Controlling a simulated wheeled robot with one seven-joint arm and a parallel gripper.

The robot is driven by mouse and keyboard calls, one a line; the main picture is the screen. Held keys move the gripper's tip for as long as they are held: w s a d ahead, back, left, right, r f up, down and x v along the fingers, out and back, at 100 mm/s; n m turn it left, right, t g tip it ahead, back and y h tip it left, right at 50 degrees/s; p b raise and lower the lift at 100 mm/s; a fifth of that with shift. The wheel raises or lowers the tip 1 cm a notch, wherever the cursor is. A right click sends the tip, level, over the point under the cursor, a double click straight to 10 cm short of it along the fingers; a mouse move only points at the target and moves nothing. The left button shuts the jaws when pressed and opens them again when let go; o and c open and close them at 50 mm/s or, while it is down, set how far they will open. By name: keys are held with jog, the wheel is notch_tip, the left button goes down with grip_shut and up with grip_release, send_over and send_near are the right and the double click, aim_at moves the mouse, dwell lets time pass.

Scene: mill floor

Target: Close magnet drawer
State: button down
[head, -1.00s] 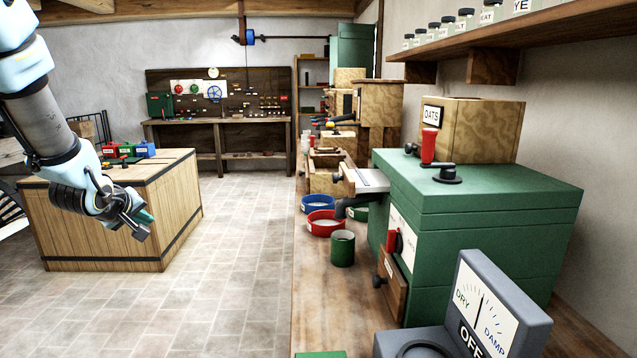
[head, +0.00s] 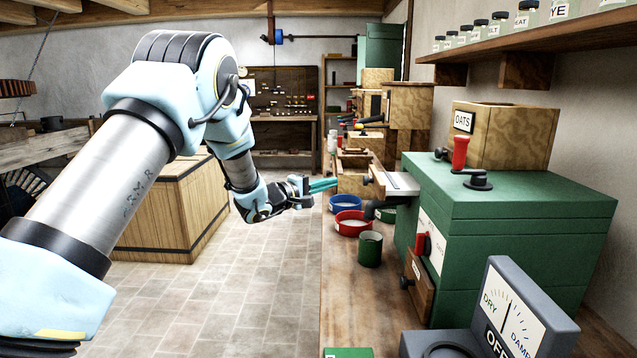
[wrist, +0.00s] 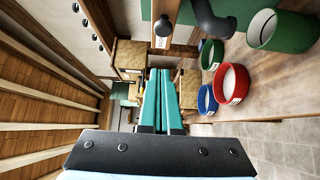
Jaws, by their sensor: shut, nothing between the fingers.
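The magnet drawer (head: 398,184) appears to be the pale metal-topped drawer pulled out of the left side of the green machine (head: 510,205). Its front carries a dark round knob (head: 366,180). The knob (wrist: 162,27) also shows near the top of the wrist view, beyond the fingertips. My gripper (head: 335,183) has teal fingers, shut with nothing between them. It is in the air at the bench's left edge, left of the knob and apart from it.
A small wooden drawer (head: 419,290) sits lower on the machine. Wooden machines (head: 408,105) stand behind.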

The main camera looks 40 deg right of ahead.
aim_at(387, 181)
jog(key=s+d+p, duration=0.2)
jog(key=d, duration=0.4)
jog(key=shift+s+d, duration=0.2)
jog(key=shift+d, duration=0.1)
jog(key=s+d, duration=0.3)
jog(key=s+d+b, duration=0.1)
jog(key=s+d, duration=0.1)
jog(key=d, duration=0.2)
jog(key=shift+s, duration=0.4)
jog(key=shift+s+d, duration=0.1)
jog(key=shift+s, duration=0.1)
jog(key=shift+s, duration=0.1)
